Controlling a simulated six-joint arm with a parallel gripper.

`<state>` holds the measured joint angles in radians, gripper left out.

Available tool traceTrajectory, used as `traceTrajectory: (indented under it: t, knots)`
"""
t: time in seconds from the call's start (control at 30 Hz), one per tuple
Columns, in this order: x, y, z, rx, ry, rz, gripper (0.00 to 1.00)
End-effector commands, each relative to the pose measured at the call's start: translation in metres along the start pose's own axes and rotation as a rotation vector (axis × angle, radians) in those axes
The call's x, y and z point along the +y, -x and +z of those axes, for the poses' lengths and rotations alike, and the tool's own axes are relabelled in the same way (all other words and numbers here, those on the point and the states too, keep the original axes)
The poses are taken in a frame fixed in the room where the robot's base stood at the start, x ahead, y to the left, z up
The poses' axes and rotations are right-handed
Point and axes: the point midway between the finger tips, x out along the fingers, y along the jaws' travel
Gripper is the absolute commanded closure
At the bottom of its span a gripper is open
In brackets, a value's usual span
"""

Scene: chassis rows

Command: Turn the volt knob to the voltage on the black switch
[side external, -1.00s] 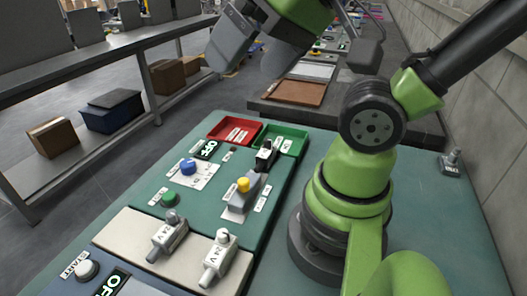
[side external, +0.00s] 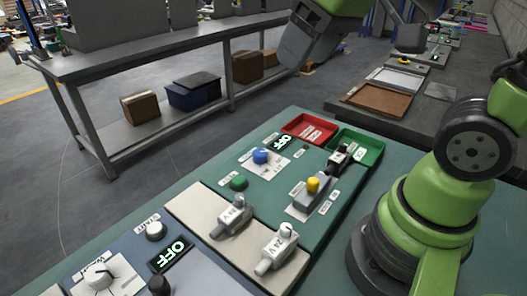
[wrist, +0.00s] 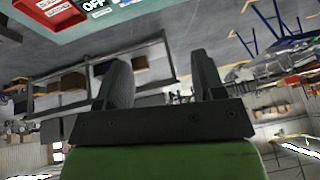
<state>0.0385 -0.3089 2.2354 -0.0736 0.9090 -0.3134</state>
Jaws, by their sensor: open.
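A white knob (side external: 99,276) sits on a white dial plate at the lower left of the side view, cut by the frame edge; its label is too small to read surely. A blue knob (side external: 260,156) sits on another white dial plate. A black switch (side external: 340,157) is at the near left edge of the green tray; its voltage is not legible. Two pale switches, one marked 24 V (side external: 278,248) and another (side external: 232,215), lie on the beige strip. My gripper (wrist: 162,58) is open and empty in the wrist view, high and away from the panels.
A red tray (side external: 309,129) and green tray (side external: 371,146) stand at the panel's far end. A shelf bench (side external: 160,50) stands behind.

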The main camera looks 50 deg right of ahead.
Motion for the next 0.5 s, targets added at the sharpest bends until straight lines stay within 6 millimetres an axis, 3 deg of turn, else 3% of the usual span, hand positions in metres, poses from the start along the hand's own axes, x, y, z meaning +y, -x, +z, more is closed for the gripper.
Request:
traceTrajectory:
  t: [0.2,0.33,0.5]
  knots:
    - [0.023,-0.063,-0.043,-0.178,0.262,0.036,0.37]
    - [0.039,-0.109,-0.056,-0.281,0.422,0.028,0.37]
    - [0.059,-0.166,-0.059,-0.394,0.598,-0.002,0.37]
